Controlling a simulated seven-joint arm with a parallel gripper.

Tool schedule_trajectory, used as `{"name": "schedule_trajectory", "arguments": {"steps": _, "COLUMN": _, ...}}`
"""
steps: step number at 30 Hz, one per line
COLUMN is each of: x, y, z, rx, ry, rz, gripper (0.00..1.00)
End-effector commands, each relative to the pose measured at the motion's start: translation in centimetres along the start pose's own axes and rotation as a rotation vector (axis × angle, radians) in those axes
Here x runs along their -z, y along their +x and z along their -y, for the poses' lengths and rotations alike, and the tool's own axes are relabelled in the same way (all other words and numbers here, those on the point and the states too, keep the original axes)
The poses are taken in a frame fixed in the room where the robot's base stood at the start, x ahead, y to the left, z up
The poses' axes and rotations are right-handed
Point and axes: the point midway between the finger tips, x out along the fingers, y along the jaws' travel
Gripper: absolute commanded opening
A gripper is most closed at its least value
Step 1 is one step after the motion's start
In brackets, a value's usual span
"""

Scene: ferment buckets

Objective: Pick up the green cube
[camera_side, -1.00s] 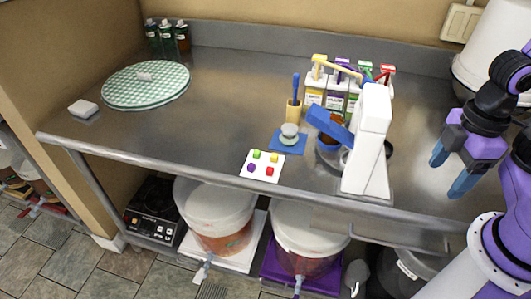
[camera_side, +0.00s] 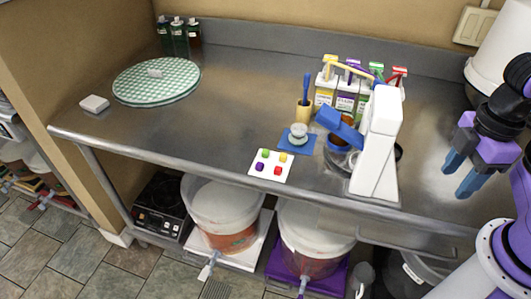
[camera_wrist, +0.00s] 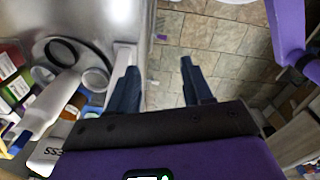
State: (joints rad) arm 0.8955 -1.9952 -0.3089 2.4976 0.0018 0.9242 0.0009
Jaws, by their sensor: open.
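The small green cube (camera_side: 265,153) sits on a white card (camera_side: 270,179) near the front edge of the steel table. A yellow block (camera_side: 283,157), a purple block (camera_side: 259,167) and a red block (camera_side: 277,171) share the card. My gripper (camera_side: 459,174) is open and empty at the far right, well apart from the cube and beyond the white stand. In the wrist view, my gripper (camera_wrist: 158,65) shows two spread blue fingers with floor tiles between them. I do not see the green cube in the wrist view.
A white stand (camera_side: 375,145) with a blue arm is between my gripper and the card. A blue mat (camera_side: 306,148) with a small round dish is behind the card. A bottle caddy (camera_side: 345,95) is farther back. The table's left half is mostly clear.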

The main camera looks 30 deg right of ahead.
Motion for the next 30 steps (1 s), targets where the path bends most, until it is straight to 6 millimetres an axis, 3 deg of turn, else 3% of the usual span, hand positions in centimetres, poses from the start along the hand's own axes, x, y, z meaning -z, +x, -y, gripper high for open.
{"name": "schedule_trajectory", "arguments": {"steps": 12, "x": 0.3, "y": -7.3, "z": 0.0, "rx": 0.000, "ry": -0.001, "rz": -0.008, "gripper": 0.50}}
{"name": "schedule_trajectory", "arguments": {"steps": 23, "x": 8.1, "y": -9.0, "z": -2.9, "rx": -0.003, "ry": 0.075, "rz": 0.005, "gripper": 0.50}}
{"name": "schedule_trajectory", "arguments": {"steps": 30, "x": 15.9, "y": -10.1, "z": -6.5, "rx": -0.005, "ry": 0.150, "rz": 0.011, "gripper": 0.50}}
